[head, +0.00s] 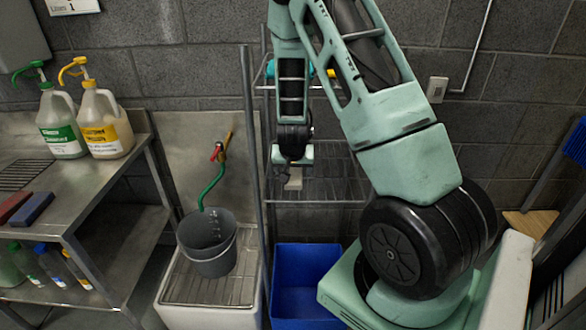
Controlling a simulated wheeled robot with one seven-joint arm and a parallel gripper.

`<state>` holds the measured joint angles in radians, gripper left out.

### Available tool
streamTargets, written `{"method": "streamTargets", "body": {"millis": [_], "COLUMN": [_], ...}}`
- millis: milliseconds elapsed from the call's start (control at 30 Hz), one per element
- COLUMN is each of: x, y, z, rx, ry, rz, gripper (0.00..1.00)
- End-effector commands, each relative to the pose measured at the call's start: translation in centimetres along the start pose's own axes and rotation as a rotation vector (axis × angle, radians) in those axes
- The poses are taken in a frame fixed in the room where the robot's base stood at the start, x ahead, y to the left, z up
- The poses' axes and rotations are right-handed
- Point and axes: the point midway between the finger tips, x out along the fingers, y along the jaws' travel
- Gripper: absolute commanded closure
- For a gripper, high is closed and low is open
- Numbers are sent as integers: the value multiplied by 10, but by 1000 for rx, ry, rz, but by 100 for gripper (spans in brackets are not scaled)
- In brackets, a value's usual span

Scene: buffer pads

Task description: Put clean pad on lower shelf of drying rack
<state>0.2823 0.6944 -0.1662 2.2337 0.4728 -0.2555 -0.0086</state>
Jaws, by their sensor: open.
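The drying rack (264,130) stands against the block wall, with an upper wire shelf and a lower wire shelf (335,185). My gripper (291,180) points down at the left part of the lower shelf. It is open. A small pale block shows at the fingertips; I cannot tell whether it is a pad or part of a finger, or whether it touches the shelf. A red pad (14,207) and a blue pad (36,209) lie on the steel table at the left. My arm hides the rack's right side.
A grey bucket (208,258) with a green hose stands on the sink grate at the left. A blue bin (300,295) is below the rack. Two pump jugs (105,125) stand on the steel table (95,185). The lower shelf right of my gripper looks clear.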

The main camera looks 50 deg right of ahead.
Motion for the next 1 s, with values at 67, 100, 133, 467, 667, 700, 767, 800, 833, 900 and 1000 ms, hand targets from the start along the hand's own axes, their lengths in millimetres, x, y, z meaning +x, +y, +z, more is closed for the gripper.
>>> {"method": "streamTargets", "body": {"millis": [67, 100, 133, 467, 667, 700, 767, 800, 833, 900, 1000], "x": [-10, -13, -15, -39, -133, -160, -201, -228, -249, -292, -338], "y": [-1, 0, 0, -29, -131, -147, -163, -168, -169, -160, -133], "z": [0, 0, 0, 13, 96, 120, 159, 186, 206, 250, 296], "rx": [-1, -1, 0, -53, -345, -433, -576, -680, -760, -951, -1199], "ry": [2, 1, 1, -33, -189, -226, -280, -313, -334, -373, -403], "rz": [0, 0, 0, -57, -282, -329, -390, -423, -445, -477, -485], "gripper": [22, 22, 22, 22, 22, 22, 22, 22, 22, 22, 22]}}
